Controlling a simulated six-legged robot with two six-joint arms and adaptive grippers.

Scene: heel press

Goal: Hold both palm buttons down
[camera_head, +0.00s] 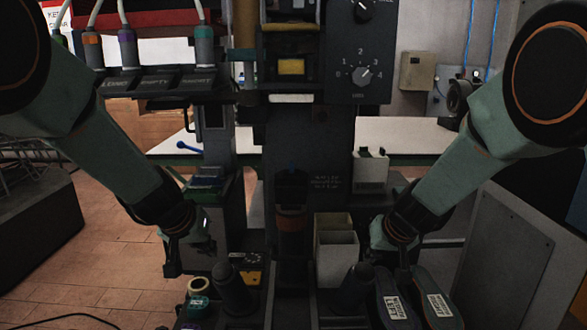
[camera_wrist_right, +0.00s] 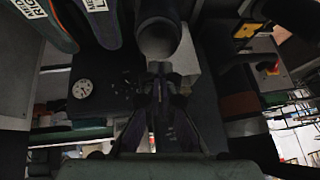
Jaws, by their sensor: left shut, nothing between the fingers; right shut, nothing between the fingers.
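Two dark, round-topped posts, apparently the palm buttons, stand at the front of the press in the head view, one left (camera_head: 230,287) and one right (camera_head: 355,287). Whether either is pressed cannot be told. My left gripper (camera_head: 172,268) is shut and empty, left of the left post and apart from it. My right gripper (camera_head: 402,280) is shut and empty, right of the right post. In the right wrist view its fingertips (camera_wrist_right: 160,72) point at a dark cylinder with a grey round end (camera_wrist_right: 159,40), seemingly the right post; contact is unclear.
Two dark shoes with white labels (camera_head: 397,305) (camera_head: 438,308) lie front right. An open pale bin (camera_head: 336,258) stands between the posts. A tape roll (camera_head: 199,286) is near the left post. A selector dial (camera_head: 362,77) is above. The wrist view shows a round gauge (camera_wrist_right: 82,88).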

